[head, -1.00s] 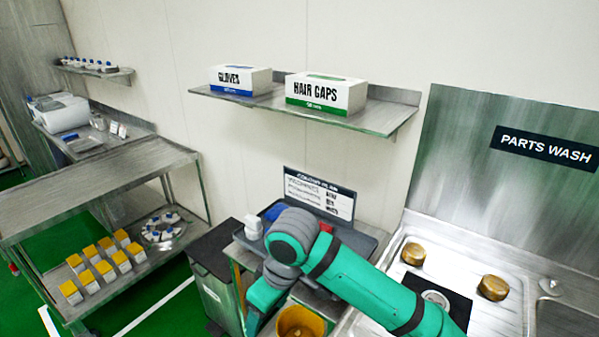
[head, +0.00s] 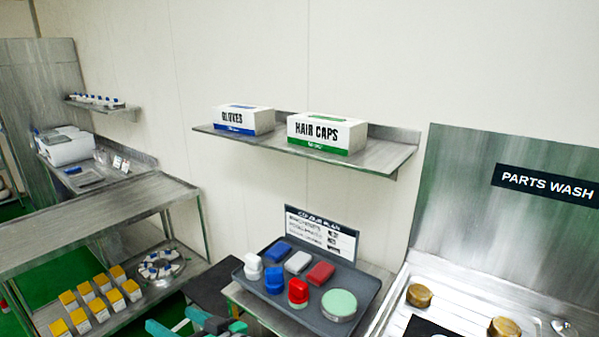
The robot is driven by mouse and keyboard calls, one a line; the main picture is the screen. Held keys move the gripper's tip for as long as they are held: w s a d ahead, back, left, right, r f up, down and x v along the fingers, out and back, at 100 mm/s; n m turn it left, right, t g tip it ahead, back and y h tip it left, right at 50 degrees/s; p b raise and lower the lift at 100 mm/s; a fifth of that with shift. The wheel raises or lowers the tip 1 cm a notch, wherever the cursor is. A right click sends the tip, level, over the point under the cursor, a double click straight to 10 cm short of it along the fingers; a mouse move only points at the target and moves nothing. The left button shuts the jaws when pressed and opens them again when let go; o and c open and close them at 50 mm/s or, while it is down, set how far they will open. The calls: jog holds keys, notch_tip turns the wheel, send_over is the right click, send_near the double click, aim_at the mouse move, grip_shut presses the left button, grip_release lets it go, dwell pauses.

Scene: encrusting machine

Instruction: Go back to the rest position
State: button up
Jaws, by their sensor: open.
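Only a small part of my teal and dark grey arm shows in the head view, low at the bottom edge left of the grey tray. I cannot make out my gripper's fingertips there. The tray (head: 357,312) lies flat on a bench and no part of my arm is over it. It holds white, blue and red blocks, brush-like pieces and a round green-topped piece (head: 339,303). A colour plan sign (head: 320,235) stands behind it.
A parts wash sink (head: 395,325) with brass-coloured round pieces (head: 419,295) is at right. A wall shelf (head: 385,157) carries gloves and hair caps boxes. A steel rack (head: 100,215) at left holds several yellow-topped containers (head: 100,283). The wall between is clear.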

jog(key=s+d+f+m+t+h, duration=0.45)
jog(key=s+d+f+m, duration=0.2)
jog(key=f, duration=0.25)
jog(key=s+d+f+m+t+h, duration=0.45)
jog(key=d+f+m+h, duration=0.2)
jog(key=f, duration=0.25)
jog(key=s+d+f+n+h, duration=0.1)
jog(key=s+d, duration=0.3)
jog(key=s, duration=0.4)
jog(key=s+d+f+n+g+h, duration=0.1)
jog(key=s+d+n, duration=0.2)
jog(key=s, duration=0.5)
jog(key=s+d+f+n, duration=0.1)
jog(key=s+d+n, duration=0.1)
jog(key=s+d, duration=0.4)
jog(key=s, duration=0.2)
jog(key=shift+s+f+g+h, duration=0.3)
jog(key=shift+s+h, duration=0.05)
jog(key=shift+h, duration=0.05)
